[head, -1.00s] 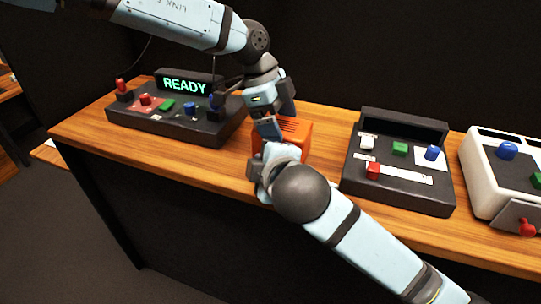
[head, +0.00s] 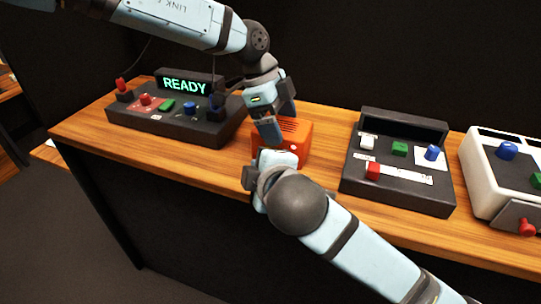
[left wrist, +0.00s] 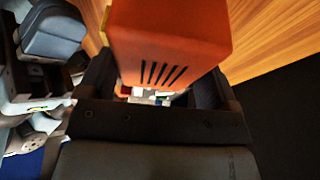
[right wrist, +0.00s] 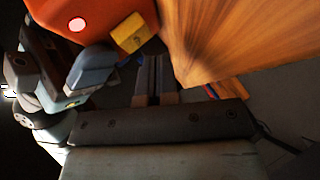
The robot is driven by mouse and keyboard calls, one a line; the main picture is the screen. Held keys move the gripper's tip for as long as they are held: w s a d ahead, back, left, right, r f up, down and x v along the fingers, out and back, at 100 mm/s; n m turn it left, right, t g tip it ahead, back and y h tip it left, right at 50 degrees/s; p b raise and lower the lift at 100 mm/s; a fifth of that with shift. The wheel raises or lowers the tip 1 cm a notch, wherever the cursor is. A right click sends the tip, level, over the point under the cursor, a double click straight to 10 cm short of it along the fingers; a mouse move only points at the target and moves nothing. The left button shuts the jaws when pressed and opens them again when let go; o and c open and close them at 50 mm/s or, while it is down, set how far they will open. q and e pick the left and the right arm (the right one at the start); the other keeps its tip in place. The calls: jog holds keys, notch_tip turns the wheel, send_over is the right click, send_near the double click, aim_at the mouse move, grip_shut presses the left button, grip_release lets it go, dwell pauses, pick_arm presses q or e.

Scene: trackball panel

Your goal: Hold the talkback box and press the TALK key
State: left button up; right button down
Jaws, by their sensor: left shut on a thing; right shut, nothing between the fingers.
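In the right wrist view the box (right wrist: 60,15) has a round pale button or lamp and a yellow key (right wrist: 130,33), with no readable label. My right gripper (right wrist: 153,65) is shut and empty, its tips close beside the yellow key; contact cannot be told.
A dark panel (head: 180,128) with a lit READY display stands left of the box. Another dark panel (head: 400,185) with coloured knobs stands right, then a white console (head: 485,195). Bare wood (head: 232,165) lies along the front edge, which drops off.

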jog(key=s, duration=0.1)
jog(key=s+a, duration=0.1)
jog(key=s, duration=0.2)
jog(key=shift+s+a, duration=0.25)
jog(key=shift+s, duration=0.1)
dwell(0.7)
jog(key=s+d+r, duration=0.2)
jog(key=s+r, duration=0.4)
jog(key=shift+s+d+r, duration=0.2)
jog(key=shift+s+d, duration=0.15)
jog(key=shift+s, duration=0.05)
dwell(0.4)
pick_arm(q)
jog(key=o, duration=0.8)
jog(key=v, duration=1.2)
jog(key=shift+r, duration=0.1)
jog(key=shift+r, duration=0.15)
pick_arm(e)
jog(key=shift+r, duration=0.15)
